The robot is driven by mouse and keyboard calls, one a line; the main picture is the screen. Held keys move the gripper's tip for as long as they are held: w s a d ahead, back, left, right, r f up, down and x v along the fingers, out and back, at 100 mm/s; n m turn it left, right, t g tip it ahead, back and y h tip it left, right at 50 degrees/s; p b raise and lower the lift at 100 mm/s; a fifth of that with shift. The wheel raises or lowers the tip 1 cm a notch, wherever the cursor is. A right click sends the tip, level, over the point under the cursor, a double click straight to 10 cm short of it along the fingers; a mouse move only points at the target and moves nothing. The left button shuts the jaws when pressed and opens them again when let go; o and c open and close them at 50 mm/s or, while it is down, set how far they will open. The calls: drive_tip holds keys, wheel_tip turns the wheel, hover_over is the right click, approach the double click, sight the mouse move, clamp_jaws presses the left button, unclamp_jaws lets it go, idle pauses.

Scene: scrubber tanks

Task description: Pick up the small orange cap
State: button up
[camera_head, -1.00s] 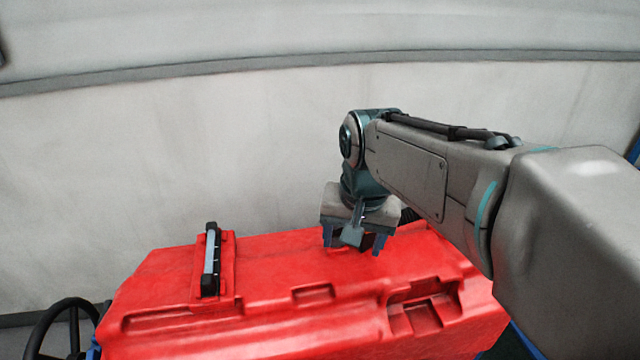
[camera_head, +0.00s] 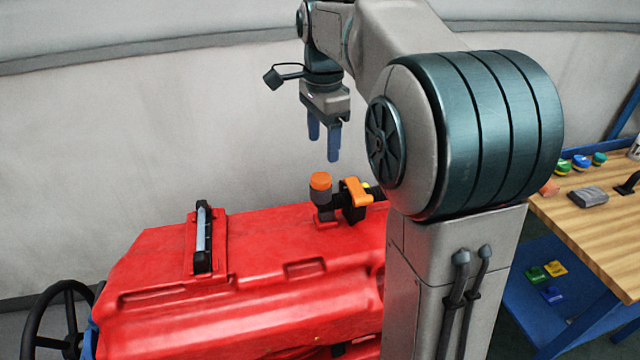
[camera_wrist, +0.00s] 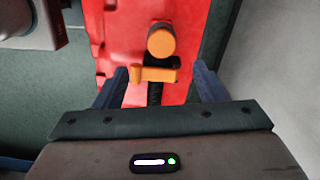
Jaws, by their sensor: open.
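The small orange cap (camera_head: 320,181) sits on top of a dark grey upright fitting on the red tank. It also shows in the wrist view (camera_wrist: 161,41), round, above the line between the fingertips. An orange valve handle (camera_head: 357,192) is just right of the cap; in the wrist view the handle (camera_wrist: 155,75) lies between the fingers. My gripper (camera_head: 324,145) points down above the cap, with a visible gap between them. Its fingers are apart and hold nothing; in the wrist view both fingers (camera_wrist: 160,84) show at the sides.
The red tank (camera_head: 240,290) has a raised black handle (camera_head: 203,238) on its left part. A wooden table (camera_head: 587,222) with several coloured parts stands at the right. A black steering wheel (camera_head: 40,335) is at the lower left. My arm hides the tank's right end.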

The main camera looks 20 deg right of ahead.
sight(321, 177)
wheel_tip(321, 177, down, 9)
drive_tip(key=shift+w+a+r, duration=0.1)
drive_tip(key=shift+w+r, duration=0.05)
drive_tip(key=shift+r, duration=0.05)
drive_tip(key=c, duration=1.2)
